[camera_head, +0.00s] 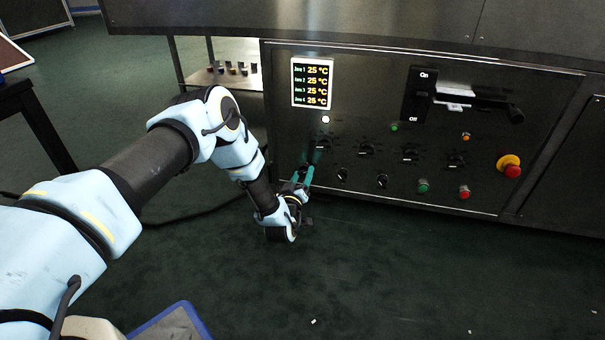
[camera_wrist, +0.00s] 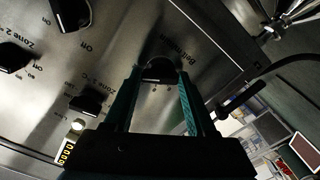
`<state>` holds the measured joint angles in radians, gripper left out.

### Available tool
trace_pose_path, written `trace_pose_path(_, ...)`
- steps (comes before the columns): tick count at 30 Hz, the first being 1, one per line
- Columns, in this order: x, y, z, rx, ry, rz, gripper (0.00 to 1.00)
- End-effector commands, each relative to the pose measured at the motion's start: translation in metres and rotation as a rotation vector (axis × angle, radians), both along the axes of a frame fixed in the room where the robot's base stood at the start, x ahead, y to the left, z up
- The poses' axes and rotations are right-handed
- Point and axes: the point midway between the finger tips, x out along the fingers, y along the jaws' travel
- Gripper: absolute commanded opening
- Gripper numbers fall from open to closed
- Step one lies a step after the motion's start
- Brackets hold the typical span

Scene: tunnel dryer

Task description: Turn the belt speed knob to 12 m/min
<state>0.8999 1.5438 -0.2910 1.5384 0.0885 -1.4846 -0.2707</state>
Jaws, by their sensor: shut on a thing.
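The belt speed knob (camera_wrist: 159,68) is a black knob on the steel control panel, next to a printed label that reads like "Belt m/min". My gripper (camera_wrist: 158,82) has one teal finger on each side of this knob and is shut on it. The scale figures around the knob are too small to read, so I cannot tell its setting. In the head view my gripper (camera_head: 303,178) reaches the lower left of the control panel (camera_head: 400,205), and its fingers cover the knob there.
Black zone knobs (camera_wrist: 88,101) with printed scales sit near the belt knob. The panel also carries a temperature display (camera_head: 312,83) showing 25 °C, a large on/off switch (camera_head: 417,95), green and red buttons (camera_head: 423,186) and an emergency stop (camera_head: 510,166). The floor in front is mostly clear.

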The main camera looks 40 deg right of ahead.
Motion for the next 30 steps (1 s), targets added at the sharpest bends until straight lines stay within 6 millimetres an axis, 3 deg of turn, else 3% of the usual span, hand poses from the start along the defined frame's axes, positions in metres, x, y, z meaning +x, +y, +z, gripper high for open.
trace_pose_path(19,-0.0005,0.0007,-0.0014,0.029,-0.04,-0.001,0.01)
trace_pose_path(20,-0.0005,0.0007,-0.0014,0.029,-0.039,-0.001,0.6)
trace_pose_path(27,-0.0002,0.0003,-0.0008,0.026,-0.039,-0.001,0.86)
trace_pose_path(30,-0.0002,0.0002,-0.0006,0.026,-0.039,-0.001,0.86)
